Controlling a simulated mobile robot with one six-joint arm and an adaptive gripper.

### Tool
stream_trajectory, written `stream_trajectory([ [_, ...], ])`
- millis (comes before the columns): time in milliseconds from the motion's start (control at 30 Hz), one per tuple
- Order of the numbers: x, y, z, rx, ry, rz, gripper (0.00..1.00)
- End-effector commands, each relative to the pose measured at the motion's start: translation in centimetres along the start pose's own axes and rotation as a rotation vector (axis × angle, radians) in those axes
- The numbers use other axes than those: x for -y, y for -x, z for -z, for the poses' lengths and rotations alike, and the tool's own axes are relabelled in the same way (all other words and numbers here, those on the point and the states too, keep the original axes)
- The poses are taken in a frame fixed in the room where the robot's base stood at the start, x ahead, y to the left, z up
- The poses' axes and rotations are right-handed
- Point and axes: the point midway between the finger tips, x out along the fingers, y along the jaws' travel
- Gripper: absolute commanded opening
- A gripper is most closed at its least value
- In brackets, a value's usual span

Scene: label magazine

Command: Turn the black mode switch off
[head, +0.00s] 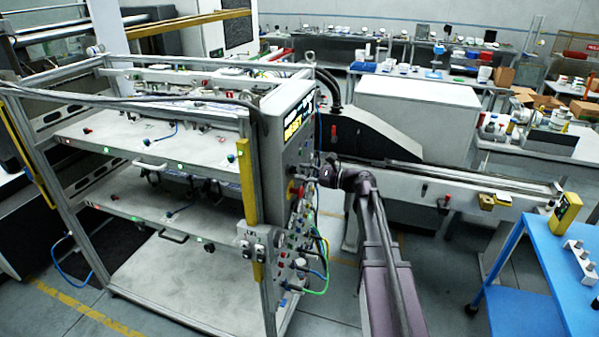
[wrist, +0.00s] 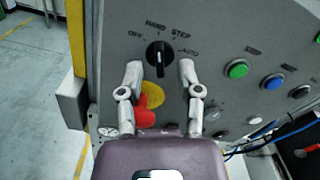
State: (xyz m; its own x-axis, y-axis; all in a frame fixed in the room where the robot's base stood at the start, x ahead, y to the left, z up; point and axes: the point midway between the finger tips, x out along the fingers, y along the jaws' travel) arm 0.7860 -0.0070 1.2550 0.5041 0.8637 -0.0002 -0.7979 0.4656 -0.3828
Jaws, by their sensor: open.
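The black mode switch (wrist: 159,58) is a round knob with a raised grip bar on the grey control panel (wrist: 215,25), upper middle of the wrist view. Labels around it read OFF at left, HAND and STEP above, and AUTO at right. Its bar stands nearly upright, away from the OFF label. My gripper (wrist: 160,69) is open, one finger on each side of the knob. I cannot tell whether either finger touches it. In the head view my gripper (head: 322,175) is at the panel side of the machine, and the switch cannot be made out there.
A red emergency stop on a yellow disc (wrist: 145,112) sits just below the switch, partly behind my left finger. Green (wrist: 237,69) and blue (wrist: 273,81) buttons are to the right. Cables (head: 322,262) hang from the lower panel. A blue table (head: 535,275) stands at right.

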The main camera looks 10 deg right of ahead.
Motion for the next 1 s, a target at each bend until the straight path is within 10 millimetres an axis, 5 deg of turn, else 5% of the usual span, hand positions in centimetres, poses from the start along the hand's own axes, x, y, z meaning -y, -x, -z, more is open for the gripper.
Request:
stream_trajectory([
  [500,-0.02,-1.3,-0.01,0.0,0.0,0.0,0.46],
  [700,-0.03,-1.28,-0.01,0.0,0.0,0.0,0.0],
  [1000,-0.03,-1.29,-0.01,0.0,0.004,-0.001,0.0],
])
